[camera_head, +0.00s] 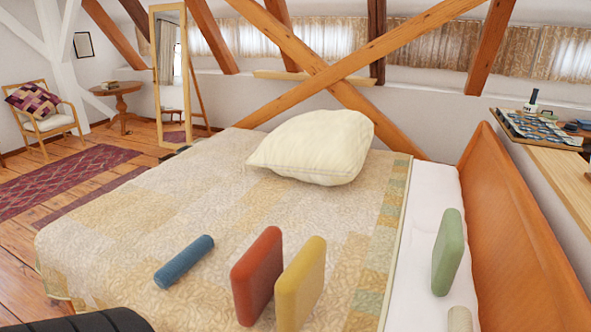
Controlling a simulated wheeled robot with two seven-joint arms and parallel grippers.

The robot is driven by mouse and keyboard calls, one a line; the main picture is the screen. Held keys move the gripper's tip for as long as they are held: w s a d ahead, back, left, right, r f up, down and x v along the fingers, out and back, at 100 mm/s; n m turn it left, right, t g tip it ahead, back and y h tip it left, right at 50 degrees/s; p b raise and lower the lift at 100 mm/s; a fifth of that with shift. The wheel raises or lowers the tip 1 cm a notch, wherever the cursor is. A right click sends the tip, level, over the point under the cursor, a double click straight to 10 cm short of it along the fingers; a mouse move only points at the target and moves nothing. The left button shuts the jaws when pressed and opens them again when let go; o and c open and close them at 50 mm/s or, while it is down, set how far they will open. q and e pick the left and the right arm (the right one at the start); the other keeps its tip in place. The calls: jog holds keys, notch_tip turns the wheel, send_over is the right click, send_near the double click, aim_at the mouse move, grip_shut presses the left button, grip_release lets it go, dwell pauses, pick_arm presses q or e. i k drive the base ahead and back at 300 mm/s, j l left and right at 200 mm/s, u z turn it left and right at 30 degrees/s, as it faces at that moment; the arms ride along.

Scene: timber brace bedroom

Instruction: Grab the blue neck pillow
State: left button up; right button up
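A blue neck pillow (184,262), shaped like a small cylinder, lies on its side on the patchwork quilt of the bed (130,232), near the front left. It lies slanted, its far end to the right, and nothing touches it. Neither of my grippers is in the head view. A black rounded shape at the bottom left edge covers part of the view close to the bed's front corner.
A red cushion (257,275) and a yellow cushion (301,283) stand right of the blue pillow. A green cushion (448,251) and a cream roll (459,320) are near the headboard (525,245). A large cream pillow (315,148) lies farther back. The quilt's left side is clear.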

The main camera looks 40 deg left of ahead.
aim_at(167, 276)
jog(key=u, duration=2.15)
